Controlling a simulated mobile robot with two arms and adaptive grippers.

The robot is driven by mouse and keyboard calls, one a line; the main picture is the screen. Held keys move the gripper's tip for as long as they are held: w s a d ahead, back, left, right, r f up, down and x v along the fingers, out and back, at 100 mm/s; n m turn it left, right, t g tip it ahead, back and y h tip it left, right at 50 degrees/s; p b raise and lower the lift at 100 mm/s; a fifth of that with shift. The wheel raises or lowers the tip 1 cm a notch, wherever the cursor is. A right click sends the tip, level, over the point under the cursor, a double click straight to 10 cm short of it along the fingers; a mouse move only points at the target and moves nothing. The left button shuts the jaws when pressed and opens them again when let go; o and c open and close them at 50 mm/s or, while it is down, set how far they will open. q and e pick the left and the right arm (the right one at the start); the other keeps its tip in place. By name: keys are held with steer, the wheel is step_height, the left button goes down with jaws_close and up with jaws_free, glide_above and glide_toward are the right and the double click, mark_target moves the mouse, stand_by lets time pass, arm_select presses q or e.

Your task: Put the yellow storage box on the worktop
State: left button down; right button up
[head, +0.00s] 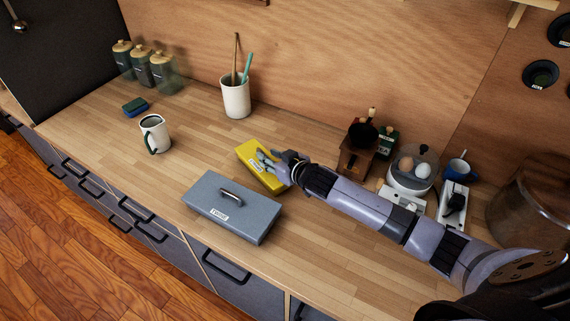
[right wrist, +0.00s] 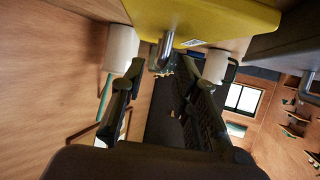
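The yellow storage box (head: 250,152) is on the wooden worktop (head: 203,149), just behind the grey box, and seems to rest flat. My right gripper (head: 271,165) is over its right part and hides some of the lid. In the right wrist view, which is upside down, the yellow box (right wrist: 225,18) fills the top, with its metal handle (right wrist: 163,52). There the two fingers of my right gripper (right wrist: 158,80) stand well apart, with the handle showing between them; I see no finger pressing on it. My left gripper is not in view.
A grey box (head: 215,200) with a handle stands directly in front. A white mug (head: 154,135) and a utensil cup (head: 236,98) are to the left. A coffee grinder (head: 357,153) and an egg cooker (head: 405,178) stand to the right. The worktop's left middle is clear.

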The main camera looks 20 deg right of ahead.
steer(key=b+v, duration=0.1)
steer(key=v, duration=0.8)
steer(key=shift+s+d+r, duration=0.15)
steer(key=shift+s, duration=0.1)
